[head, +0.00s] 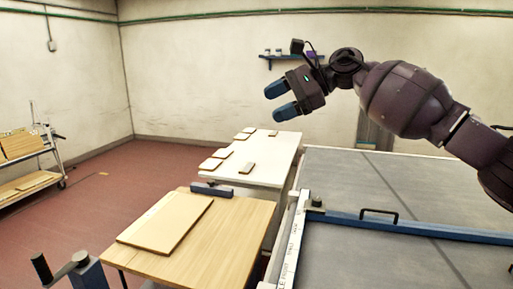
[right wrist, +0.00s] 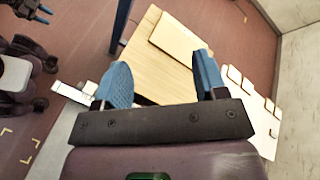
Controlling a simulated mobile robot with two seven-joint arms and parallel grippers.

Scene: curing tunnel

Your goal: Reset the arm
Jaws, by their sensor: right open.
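My right gripper (head: 279,101) has two blue fingertips and a dark body. In the head view its arm comes in from the right, raised in the air above the tables, in front of the back wall. The fingers are apart with nothing between them. In the right wrist view the same gripper (right wrist: 160,82) shows open and empty, with a wooden table beyond the fingers. My left gripper does not show in the head view; dark parts of my own body are at the left edge of the right wrist view.
A wooden table (head: 240,228) with a flat board (head: 166,222) stands in front. A white table (head: 268,153) behind it holds several small boards. A large grey-topped unit (head: 400,187) with a black handle is at right. A trolley (head: 50,165) stands at left; red floor between is clear.

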